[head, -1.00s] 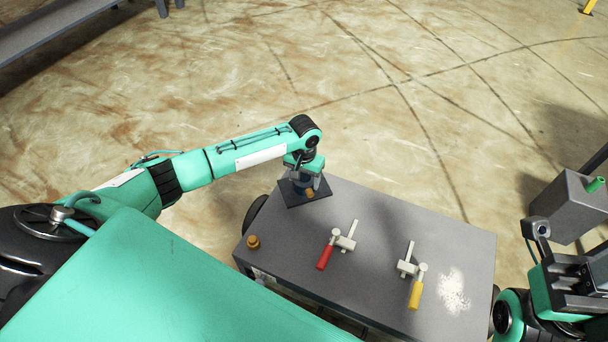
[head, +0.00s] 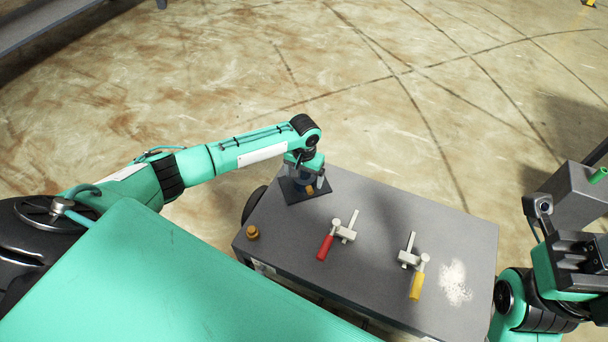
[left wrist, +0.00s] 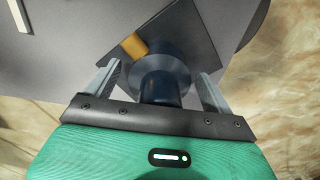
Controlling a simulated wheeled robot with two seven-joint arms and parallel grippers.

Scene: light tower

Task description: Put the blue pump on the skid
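The blue pump (left wrist: 160,88) is a dark blue round body with a flange, a brass port and a dark square base plate. The plate partly overhangs that edge. My right gripper (head: 580,262) is at the lower right; its fingers are unclear.
A red-handled clamp (head: 326,246), a yellow-handled clamp (head: 417,286), a brass knob (head: 252,232) and a white patch (head: 454,282) are on the grey top. A grey box (head: 568,198) with a green part is at the right. The top's far right is clear.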

